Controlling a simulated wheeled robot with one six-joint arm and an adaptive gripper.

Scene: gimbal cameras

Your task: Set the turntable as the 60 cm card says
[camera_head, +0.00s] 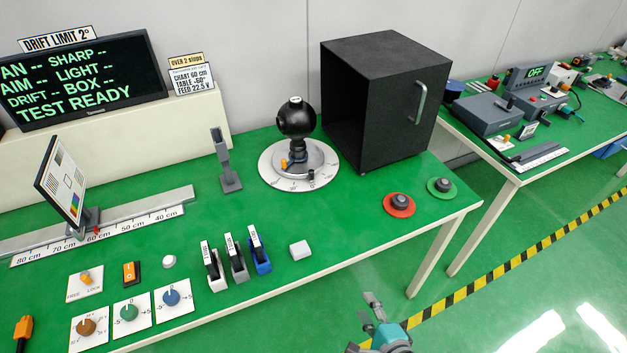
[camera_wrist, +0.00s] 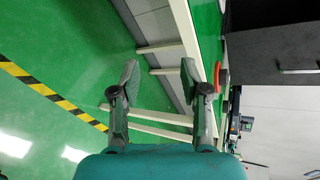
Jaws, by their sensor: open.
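The turntable (camera_head: 269,170) is a round pale disc with a marked rim on the green bench, just left of the black box. A black ball-shaped camera (camera_head: 297,118) stands on it, with a small orange part and a dark peg near the front rim. The card (camera_head: 193,81) on the back ledge reads "CHART 60 cm, TABLE -60°, FEED 22.5 V". My gripper (camera_head: 372,304) is open and empty, in front of the bench's front edge, well short of the turntable. In the wrist view its two fingers (camera_wrist: 160,80) are spread apart with nothing between them.
The black box (camera_head: 345,100) with a handled door stands right of the turntable. Red (camera_head: 399,205) and green (camera_head: 441,187) round pads lie near the front right edge. A chart panel (camera_head: 60,180) stands on the scale rail at left. Knobs and coloured holders fill the front left.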

